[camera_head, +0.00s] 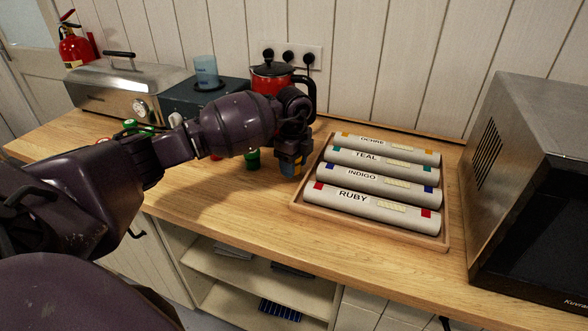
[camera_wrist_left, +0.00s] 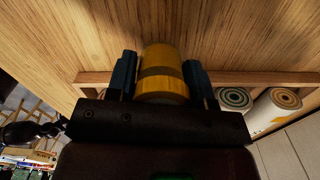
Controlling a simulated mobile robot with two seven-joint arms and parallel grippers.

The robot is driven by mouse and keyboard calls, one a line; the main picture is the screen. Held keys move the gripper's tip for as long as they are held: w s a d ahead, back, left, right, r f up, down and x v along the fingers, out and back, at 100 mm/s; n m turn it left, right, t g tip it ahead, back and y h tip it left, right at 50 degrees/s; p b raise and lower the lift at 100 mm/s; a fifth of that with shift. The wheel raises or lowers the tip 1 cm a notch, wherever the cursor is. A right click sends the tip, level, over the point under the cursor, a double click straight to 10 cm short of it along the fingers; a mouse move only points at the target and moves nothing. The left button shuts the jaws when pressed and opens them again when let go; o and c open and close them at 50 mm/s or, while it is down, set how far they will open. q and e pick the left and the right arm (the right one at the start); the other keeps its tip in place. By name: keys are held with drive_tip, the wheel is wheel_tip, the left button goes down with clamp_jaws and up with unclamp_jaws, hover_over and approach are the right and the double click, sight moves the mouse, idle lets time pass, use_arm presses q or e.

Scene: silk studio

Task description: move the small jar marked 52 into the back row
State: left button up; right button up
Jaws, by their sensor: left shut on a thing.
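My left gripper (camera_head: 291,168) is shut on a small yellow jar with a darker band, left of the roll tray. The yellow jar (camera_wrist_left: 163,75) shows between the two blue fingers of the left gripper (camera_wrist_left: 162,82) in the wrist view. No number can be read on it, so I cannot tell whether it is the one marked 52. A green-topped jar (camera_head: 252,159) stands on the counter left of the gripper. Another green-topped jar (camera_head: 131,126) stands farther left. My left arm hides much of the counter and any jars behind it. My right gripper is out of view.
A wooden tray (camera_head: 446,238) holds several labelled rolls. A microwave (camera_head: 530,180) stands at the right. Behind my arm are a red kettle (camera_head: 270,82), a dark box with a blue cup (camera_head: 206,72) on it, and a steel-lidded appliance (camera_head: 125,85). The front counter (camera_head: 245,215) is clear.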

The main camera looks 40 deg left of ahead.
use_arm(q)
drive_tip(key=shift+f, duration=0.8)
drive_tip(key=shift+f, duration=0.1)
drive_tip(key=o, duration=0.9)
drive_tip(key=shift+o, duration=0.2)
wheel_tip(320, 180, up, 11)
drive_tip(key=shift+r+p, duration=0.15)
drive_tip(key=shift+p, duration=0.35)
drive_tip(key=shift+r, duration=0.5)
